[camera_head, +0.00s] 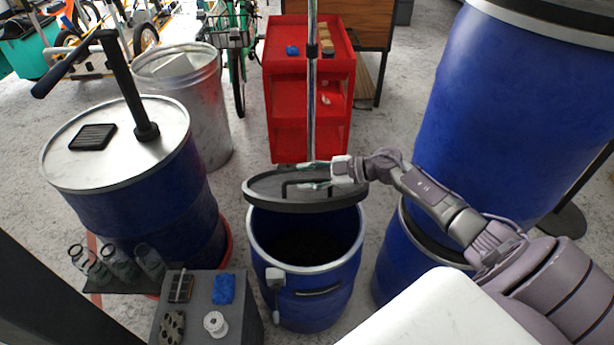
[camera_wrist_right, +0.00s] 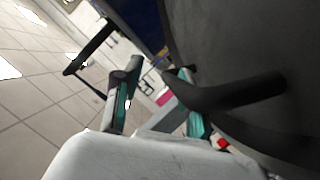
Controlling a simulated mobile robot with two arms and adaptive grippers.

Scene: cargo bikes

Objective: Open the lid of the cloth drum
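The cloth drum (camera_head: 340,297) is the small open blue drum in the middle of the head view. Its inside looks dark. Its round grey lid (camera_head: 262,187) is raised above the far part of the opening, tilted, with a black handle (camera_head: 287,190) on top. My right gripper (camera_head: 315,184) is over the lid at the handle. In the right wrist view its fingers (camera_wrist_right: 157,95) stand apart, and the handle (camera_wrist_right: 235,93) passes close to one finger. I cannot tell whether they touch. The lid's dark face (camera_wrist_right: 225,40) fills the right side there. My left gripper is not in view.
A blue drum with a pump (camera_head: 180,190) and a grey bin (camera_head: 205,110) stand at left. A red cart (camera_head: 290,140) is behind the lid. Stacked blue drums (camera_head: 480,110) stand at right, close to my right arm. A grey stand (camera_head: 205,325) with small items is at front left.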

